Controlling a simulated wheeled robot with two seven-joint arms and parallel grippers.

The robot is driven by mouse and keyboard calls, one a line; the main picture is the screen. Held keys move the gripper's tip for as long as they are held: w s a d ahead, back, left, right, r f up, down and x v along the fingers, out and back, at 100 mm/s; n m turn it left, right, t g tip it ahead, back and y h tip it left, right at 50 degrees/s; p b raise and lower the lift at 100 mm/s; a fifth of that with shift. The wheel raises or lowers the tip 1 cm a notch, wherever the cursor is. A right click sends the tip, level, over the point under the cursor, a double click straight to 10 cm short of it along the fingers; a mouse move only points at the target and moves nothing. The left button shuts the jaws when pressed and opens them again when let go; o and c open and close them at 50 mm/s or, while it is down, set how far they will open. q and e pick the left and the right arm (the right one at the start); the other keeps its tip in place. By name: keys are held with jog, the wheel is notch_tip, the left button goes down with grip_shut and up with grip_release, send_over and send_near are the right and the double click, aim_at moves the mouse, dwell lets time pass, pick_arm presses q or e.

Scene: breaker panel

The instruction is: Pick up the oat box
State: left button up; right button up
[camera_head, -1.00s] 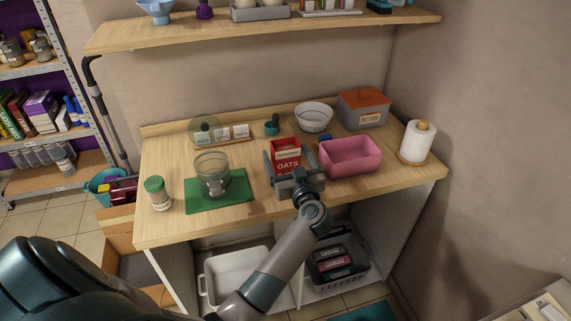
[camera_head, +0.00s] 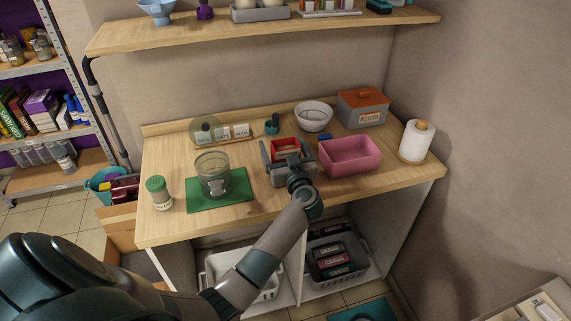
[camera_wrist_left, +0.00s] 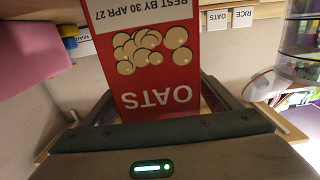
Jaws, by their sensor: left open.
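The red oat box (camera_head: 285,146) stands on the wooden counter between the glass jar and the pink bin. It has a white top part and the word OATS on its front. My left gripper (camera_head: 286,155) is open in front of it, with a finger on either side of the box, and hides its lower part. In the left wrist view the oat box (camera_wrist_left: 152,65) fills the middle, upside down, between the spread fingers. I cannot tell whether the fingers touch it. My right gripper is not in view.
A pink bin (camera_head: 352,156) stands close on the right of the box. A glass jar (camera_head: 213,175) on a green mat (camera_head: 236,194) is on the left.

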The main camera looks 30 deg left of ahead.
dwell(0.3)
pick_arm(q)
jog(key=c, duration=1.3)
jog(key=shift+r, duration=0.1)
jog(key=shift+r, duration=0.6)
jog(key=d+r, duration=0.3)
jog(key=d, duration=0.1)
jog(key=s+d+r+b, duration=0.1)
jog(key=d+r, duration=0.2)
jog(key=d+r+b, duration=0.1)
jog(key=d+r, duration=0.2)
jog(key=d, duration=0.1)
jog(key=shift+s+d+r, duration=0.3)
jog(key=shift+d+r, duration=0.05)
